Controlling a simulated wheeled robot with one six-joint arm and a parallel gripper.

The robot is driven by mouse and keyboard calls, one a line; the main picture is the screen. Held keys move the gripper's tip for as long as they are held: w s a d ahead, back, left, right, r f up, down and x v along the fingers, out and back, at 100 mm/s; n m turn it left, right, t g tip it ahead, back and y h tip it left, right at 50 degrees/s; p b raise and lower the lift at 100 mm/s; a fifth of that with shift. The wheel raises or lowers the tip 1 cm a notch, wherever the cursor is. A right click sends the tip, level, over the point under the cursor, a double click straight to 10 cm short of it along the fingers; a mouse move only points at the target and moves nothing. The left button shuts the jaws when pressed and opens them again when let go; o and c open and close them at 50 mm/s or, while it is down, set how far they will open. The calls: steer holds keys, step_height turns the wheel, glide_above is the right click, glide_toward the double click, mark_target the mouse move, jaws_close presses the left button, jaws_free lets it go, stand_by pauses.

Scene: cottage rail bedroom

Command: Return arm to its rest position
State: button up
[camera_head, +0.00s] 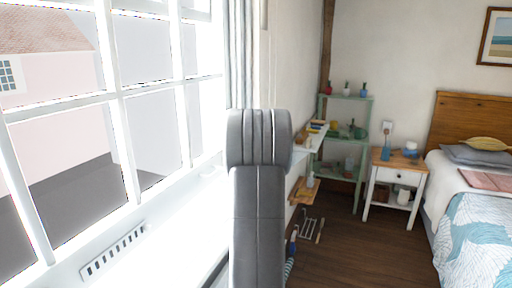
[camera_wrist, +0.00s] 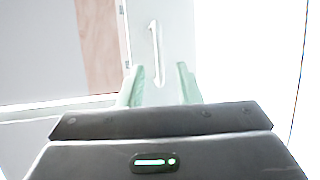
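My gripper (camera_wrist: 160,85) shows in the wrist view, its two pale green fingers apart with nothing between them. Beyond the fingers is a white upright surface with a long white handle (camera_wrist: 155,52). In the head view, my grey arm stands upright in the middle, in front of the window sill and part of the wall. My gripper cannot be made out in the head view.
A bright white-framed window (camera_head: 118,95) fills the left. At the back are a green shelf (camera_head: 345,97) with small items, a white nightstand (camera_head: 395,180) and a bed (camera_head: 480,225). A wall shelf (camera_head: 310,137) is right of my arm. Dark floor (camera_head: 350,240) lies open before the bed.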

mark_target(215, 173)
steer(key=x, duration=0.6)
steer(key=shift+p, duration=0.4)
steer(key=shift+f, duration=0.65)
